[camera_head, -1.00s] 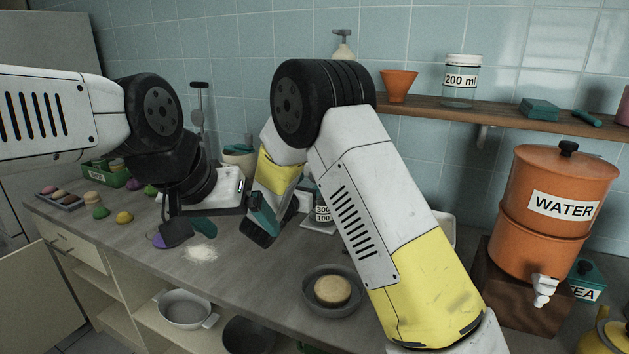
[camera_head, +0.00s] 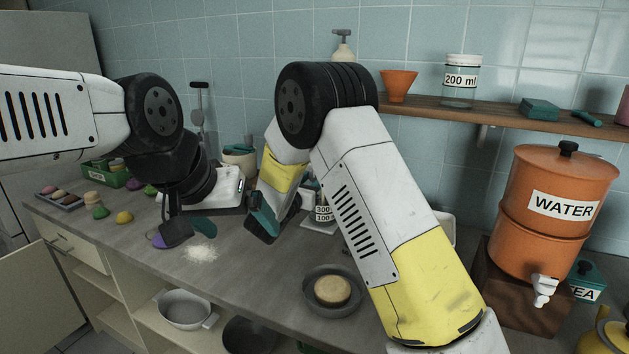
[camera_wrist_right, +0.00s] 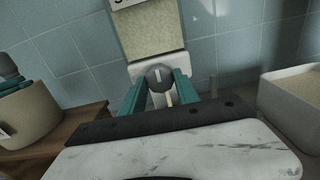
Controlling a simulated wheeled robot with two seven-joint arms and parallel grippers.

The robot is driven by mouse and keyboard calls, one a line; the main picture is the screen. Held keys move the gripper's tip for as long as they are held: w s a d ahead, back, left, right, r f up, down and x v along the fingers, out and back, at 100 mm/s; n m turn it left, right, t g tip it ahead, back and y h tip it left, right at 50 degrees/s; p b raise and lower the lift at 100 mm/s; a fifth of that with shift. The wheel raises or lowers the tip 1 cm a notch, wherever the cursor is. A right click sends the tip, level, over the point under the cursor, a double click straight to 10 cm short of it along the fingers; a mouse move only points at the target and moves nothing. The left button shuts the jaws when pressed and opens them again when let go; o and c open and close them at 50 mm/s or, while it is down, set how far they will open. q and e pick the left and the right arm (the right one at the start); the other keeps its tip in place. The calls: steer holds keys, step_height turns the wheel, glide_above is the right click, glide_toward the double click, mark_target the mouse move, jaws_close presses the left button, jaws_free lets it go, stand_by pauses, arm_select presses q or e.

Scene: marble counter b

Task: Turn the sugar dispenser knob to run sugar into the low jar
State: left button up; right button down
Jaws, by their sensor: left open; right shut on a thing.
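In the right wrist view, the sugar dispenser (camera_wrist_right: 150,30) stands upright against the tiles, with a pale filled body and a cut-off label. Its round grey knob (camera_wrist_right: 160,75) is between the two teal fingers of my right gripper (camera_wrist_right: 158,88), which is shut on it. A short pale strip shows under the knob; I cannot tell whether it is running sugar. In the head view my right gripper (camera_head: 264,220) points away, and my arm hides the dispenser. I cannot make out the low jar. My left gripper (camera_head: 190,231) is open and empty low over the counter.
White powder (camera_head: 200,253) lies on the counter (camera_head: 245,275) near my left gripper. A dark bowl (camera_head: 352,309) holding a round tan thing stands in front of my right arm. The orange water dispenser (camera_head: 545,235) is at the right. A white bin (camera_wrist_right: 300,104) stands right of the knob.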

steer(key=m, duration=0.4)
steer(key=shift+m, duration=0.4)
steer(key=m, duration=0.4)
steer(key=shift+m, duration=0.3)
steer(key=m, duration=0.4)
steer(key=shift+m, duration=2)
steer(key=c, duration=0.9)
jaws_free()
